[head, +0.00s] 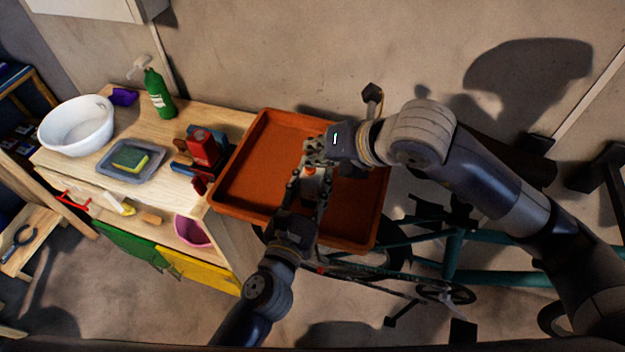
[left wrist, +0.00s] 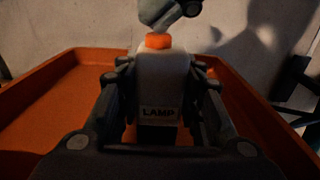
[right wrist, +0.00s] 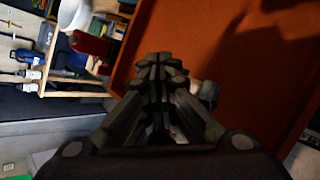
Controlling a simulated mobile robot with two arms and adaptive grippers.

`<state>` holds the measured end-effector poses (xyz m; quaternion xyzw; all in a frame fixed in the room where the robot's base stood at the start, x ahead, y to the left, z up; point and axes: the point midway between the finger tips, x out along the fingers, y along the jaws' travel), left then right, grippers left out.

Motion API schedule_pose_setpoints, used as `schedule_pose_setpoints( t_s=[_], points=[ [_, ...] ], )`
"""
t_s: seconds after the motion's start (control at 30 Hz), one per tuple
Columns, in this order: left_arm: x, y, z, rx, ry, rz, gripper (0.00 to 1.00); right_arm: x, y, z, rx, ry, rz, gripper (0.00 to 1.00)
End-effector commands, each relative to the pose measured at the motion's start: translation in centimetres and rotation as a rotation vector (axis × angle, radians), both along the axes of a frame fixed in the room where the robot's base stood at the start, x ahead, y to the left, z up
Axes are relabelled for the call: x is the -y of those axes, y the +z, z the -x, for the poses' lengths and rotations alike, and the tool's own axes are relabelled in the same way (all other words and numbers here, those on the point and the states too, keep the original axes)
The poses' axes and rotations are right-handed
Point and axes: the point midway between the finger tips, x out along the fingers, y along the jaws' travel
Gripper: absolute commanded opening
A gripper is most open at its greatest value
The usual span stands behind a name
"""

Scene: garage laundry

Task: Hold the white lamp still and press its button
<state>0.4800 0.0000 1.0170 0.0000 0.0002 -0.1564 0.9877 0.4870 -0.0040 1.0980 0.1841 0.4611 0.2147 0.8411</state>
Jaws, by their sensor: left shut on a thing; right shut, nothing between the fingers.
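The white lamp (left wrist: 160,75) stands upright in the left wrist view, with a "LAMP" label on its front and an orange button (left wrist: 158,41) on top. The button also shows in the head view (head: 311,171). My left gripper (head: 308,182) is shut on the lamp's body, one finger on each side. My right gripper (head: 312,155) is shut and empty. Its tip (left wrist: 163,20) is right above the button; I cannot tell whether they touch. In the right wrist view the shut fingers (right wrist: 160,65) hide most of what lies beyond them.
The lamp is over an orange tray (head: 245,183) with raised walls. Left of it, a wooden workbench (head: 185,122) holds a red item (head: 203,147), a green bottle (head: 158,95), a white basin (head: 77,125) and a sponge tray (head: 152,171). A bicycle (head: 452,250) stands at right.

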Motion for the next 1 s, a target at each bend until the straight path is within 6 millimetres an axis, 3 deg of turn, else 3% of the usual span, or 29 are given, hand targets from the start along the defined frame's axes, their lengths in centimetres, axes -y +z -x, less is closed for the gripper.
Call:
schedule_pose_setpoints(
  t_s=[0.37,0.73,1.0],
  points=[
    [0.0,0.0,0.0,0.001,0.000,0.000,0.07,0.0,-0.2,0.0,0.000,-0.001,0.001,0.00],
    [0.0,0.0,0.0,0.001,0.000,0.000,0.07,0.0,1.4,0.0,0.001,0.000,0.000,0.00],
    [0.0,0.0,0.0,0.001,0.000,0.000,0.07,0.0,1.5,0.0,0.000,0.000,0.000,0.00]
  ],
)
